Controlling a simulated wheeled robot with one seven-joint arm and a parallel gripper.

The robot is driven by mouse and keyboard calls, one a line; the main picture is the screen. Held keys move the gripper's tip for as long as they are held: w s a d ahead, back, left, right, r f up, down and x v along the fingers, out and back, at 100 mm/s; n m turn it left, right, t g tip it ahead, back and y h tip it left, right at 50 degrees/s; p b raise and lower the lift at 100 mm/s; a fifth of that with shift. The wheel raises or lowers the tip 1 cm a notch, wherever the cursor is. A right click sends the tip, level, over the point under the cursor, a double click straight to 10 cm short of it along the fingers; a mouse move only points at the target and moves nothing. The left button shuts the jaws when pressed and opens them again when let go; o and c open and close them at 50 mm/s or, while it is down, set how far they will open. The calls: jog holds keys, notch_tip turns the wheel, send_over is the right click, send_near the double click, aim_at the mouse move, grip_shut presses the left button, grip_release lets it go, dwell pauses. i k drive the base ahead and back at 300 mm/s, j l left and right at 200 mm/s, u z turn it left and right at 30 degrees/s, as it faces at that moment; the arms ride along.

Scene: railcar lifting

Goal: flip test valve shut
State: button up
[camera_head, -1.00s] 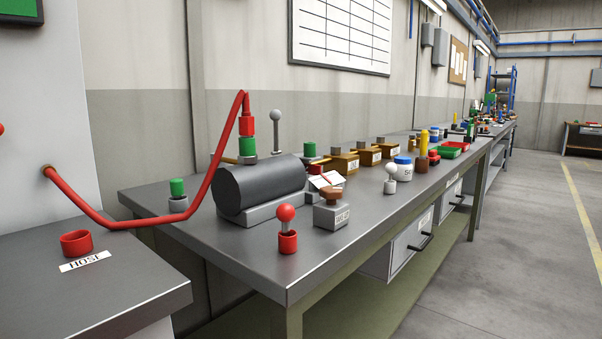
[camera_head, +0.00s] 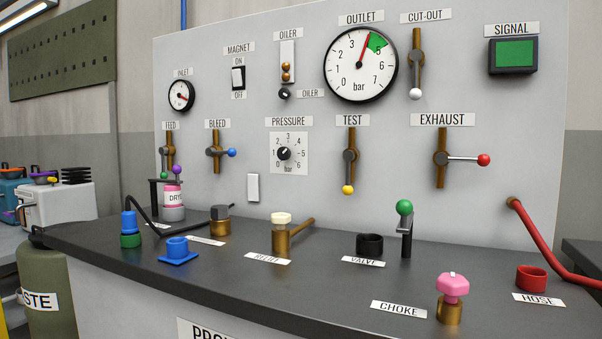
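The test valve (camera_head: 350,156) is on the upright grey panel (camera_head: 250,120), under the TEST label (camera_head: 352,120). It has a brown body, and its short lever hangs straight down to a yellow knob (camera_head: 348,189). Nothing covers it. The OUTLET gauge (camera_head: 361,63) is above it, with its needle at the left edge of the green sector. The SIGNAL lamp (camera_head: 513,54) at the upper right is green. My gripper is not in view.
The exhaust valve (camera_head: 441,159), lever pointing right, is beside the test valve. The cut-out valve (camera_head: 417,60) hangs down above. A red hose (camera_head: 541,242) droops at right.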

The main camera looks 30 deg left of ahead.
aim_at(348, 156)
jog(key=u, duration=1.2)
jog(key=i+j, duration=0.1)
jog(key=j, duration=0.6)
jog(key=i+u, duration=0.05)
